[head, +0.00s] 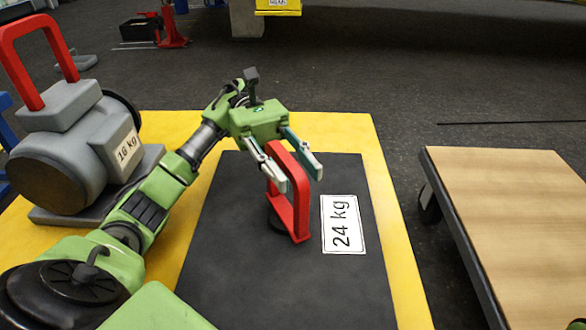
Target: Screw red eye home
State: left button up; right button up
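The red eye (300,205) is an upright red loop standing on a black plate (235,260), with a dark round foot partly showing at its base. My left gripper (301,178) reaches over from the left. Its two fingers are spread apart on either side of the upper part of the loop. I see no clear sign that they are clamped on it. The lower end of the eye's fixing is hidden. My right gripper is not in view.
A white label reading 24 kg (343,224) lies on the plate beside the eye. The plate sits on a yellow base (385,200). A grey 16 kg weight (65,165) with a red handle (12,62) stands at the left. A wooden-topped cart (515,220) stands at the right.

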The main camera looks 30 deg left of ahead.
pick_arm(q)
notch_tip(320, 180, up, 10)
jog(key=shift+f, duration=0.25)
